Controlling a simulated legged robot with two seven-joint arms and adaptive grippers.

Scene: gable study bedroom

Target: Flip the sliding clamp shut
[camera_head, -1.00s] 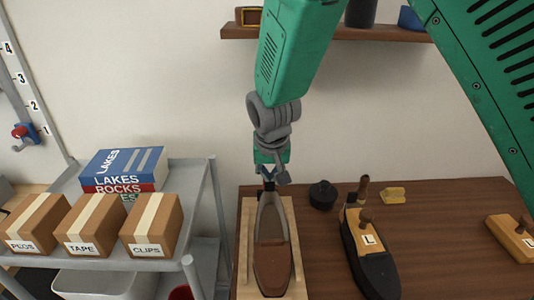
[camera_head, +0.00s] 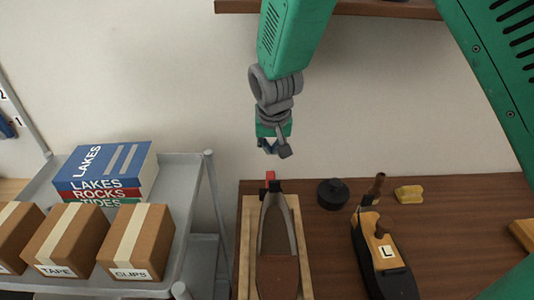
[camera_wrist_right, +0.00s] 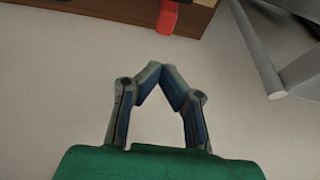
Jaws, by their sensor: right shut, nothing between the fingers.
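The red part also shows at the top of the right wrist view (camera_wrist_right: 168,15). My right gripper (camera_head: 275,149) is shut and empty, above the red part and apart from it. In the wrist view its fingertips (camera_wrist_right: 160,68) meet against the pale background. My left gripper is not in view.
A grey cart (camera_head: 190,190) with boxes and books stands left. A wall shelf (camera_head: 340,8) is above. A blue piece (camera_head: 6,127) shows at the left edge.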

